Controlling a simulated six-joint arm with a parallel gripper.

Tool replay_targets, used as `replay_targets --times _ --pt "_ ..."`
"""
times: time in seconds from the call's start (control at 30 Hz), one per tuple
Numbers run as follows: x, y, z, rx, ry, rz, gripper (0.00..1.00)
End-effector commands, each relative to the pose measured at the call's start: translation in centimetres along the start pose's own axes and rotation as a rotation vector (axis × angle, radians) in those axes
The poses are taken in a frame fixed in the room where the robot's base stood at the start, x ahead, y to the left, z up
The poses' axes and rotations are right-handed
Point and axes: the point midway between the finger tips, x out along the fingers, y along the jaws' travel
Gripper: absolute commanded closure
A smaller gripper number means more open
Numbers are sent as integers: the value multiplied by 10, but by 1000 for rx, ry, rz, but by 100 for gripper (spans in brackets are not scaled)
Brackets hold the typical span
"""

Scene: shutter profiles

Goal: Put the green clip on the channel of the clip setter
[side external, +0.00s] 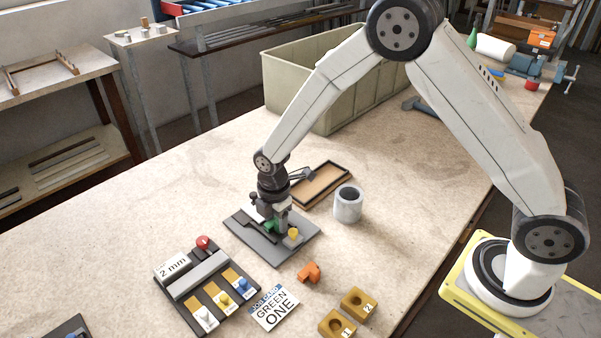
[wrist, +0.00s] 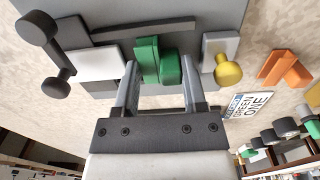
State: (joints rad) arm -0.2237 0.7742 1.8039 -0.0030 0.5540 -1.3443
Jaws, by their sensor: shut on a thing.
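The green clip (wrist: 170,68) is between the two fingers of my gripper (wrist: 160,78) in the wrist view. In the side view the green clip (side external: 269,225) shows low beside the fingers of my gripper (side external: 278,222), which are shut on it. The clip setter (side external: 252,240) is a grey plate with a long dark bar, a block with a yellow knob (side external: 293,234) and dark knobs. The dark bar (wrist: 125,33) runs just beyond the clip in the wrist view. My gripper is over the plate and hides part of it; I cannot tell whether the clip touches the channel.
An orange clip (side external: 309,272) lies on the table near the setter. A card reading "GREEN ONE" (side external: 275,307), a "2 mm" fixture (side external: 205,285) and two yellow blocks (side external: 358,303) stand in front. A grey cup (side external: 348,204), a shallow tray (side external: 320,183) and a large bin (side external: 290,95) stand behind.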

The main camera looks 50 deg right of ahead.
Motion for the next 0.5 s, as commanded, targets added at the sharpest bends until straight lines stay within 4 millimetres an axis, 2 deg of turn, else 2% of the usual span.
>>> replay_targets --times 0.4,0.43,0.47,0.5 --pt "4 0 0 0 0 -1 100" --pt "4 0 0 0 0 0 40" --pt "4 0 0 0 0 0 31" --pt "4 0 0 0 0 0 31"
